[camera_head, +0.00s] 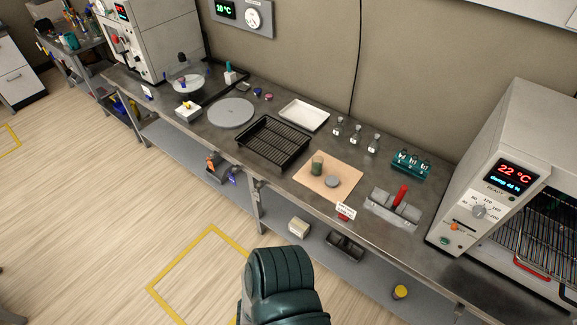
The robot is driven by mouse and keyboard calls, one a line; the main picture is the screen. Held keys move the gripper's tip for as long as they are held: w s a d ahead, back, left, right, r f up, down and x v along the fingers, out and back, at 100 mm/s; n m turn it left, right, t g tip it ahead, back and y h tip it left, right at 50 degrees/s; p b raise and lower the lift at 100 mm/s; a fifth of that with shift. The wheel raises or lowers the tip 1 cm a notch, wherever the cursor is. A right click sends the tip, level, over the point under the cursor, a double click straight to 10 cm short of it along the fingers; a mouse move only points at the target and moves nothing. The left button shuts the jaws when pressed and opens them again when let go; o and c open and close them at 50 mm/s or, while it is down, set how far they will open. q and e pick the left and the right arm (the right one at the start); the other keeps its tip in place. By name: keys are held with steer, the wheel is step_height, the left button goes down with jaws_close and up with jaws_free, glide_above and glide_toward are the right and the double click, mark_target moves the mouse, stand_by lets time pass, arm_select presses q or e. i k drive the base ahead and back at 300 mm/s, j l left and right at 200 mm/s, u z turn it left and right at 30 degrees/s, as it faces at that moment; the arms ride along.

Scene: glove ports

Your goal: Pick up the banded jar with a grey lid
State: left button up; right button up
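A small dark green jar (317,166) stands upright on a tan mat (309,182) on the long bench. A flat grey disc (333,181), which looks like a lid, lies beside it on the mat. Bands on the jar are too small to make out, and I cannot tell if this is the banded jar. A small yellow container (400,292) with a dark part sits on the lower shelf, too small to read in detail. Neither of my grippers shows. A dark teal ribbed part at the bottom centre seems to be my own body.
A black wire rack (272,141), white tray (304,115), round grey plate (231,112), small flasks (355,134), teal holder (410,164) and grey holder with red handle (394,209) crowd the bench. An oven (505,180) stands right. Floor before the bench is clear.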

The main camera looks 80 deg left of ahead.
mark_target(317, 160)
steer(key=u, duration=2.3)
